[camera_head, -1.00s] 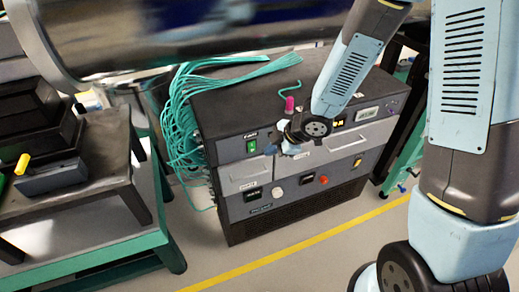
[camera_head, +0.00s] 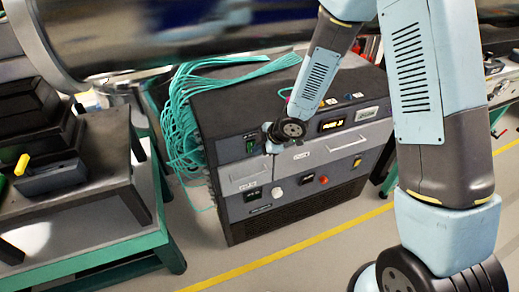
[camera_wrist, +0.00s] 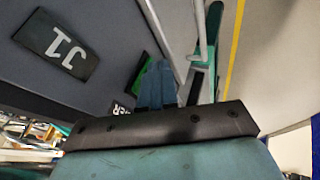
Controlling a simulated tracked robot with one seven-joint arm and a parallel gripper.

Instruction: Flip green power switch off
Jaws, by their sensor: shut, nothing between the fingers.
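The green power switch (camera_head: 250,146) is on the upper left of the front of the dark instrument rack (camera_head: 285,225). It looks dark green in the head view. In the wrist view a green strip of the switch (camera_wrist: 139,76) shows just left of my fingers, which cover part of it. My gripper (camera_head: 268,147) is shut and empty, close to the right side of the switch. The blue fingertips also show in the wrist view (camera_wrist: 157,68). I cannot tell whether they touch the switch.
Teal cables (camera_head: 180,125) hang along the rack's left side and across its top. A lit display (camera_head: 333,124) and a red button (camera_head: 323,180) are on its front. A bench with a green frame (camera_head: 150,245) stands at left. Floor with a yellow line (camera_head: 285,258) lies in front.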

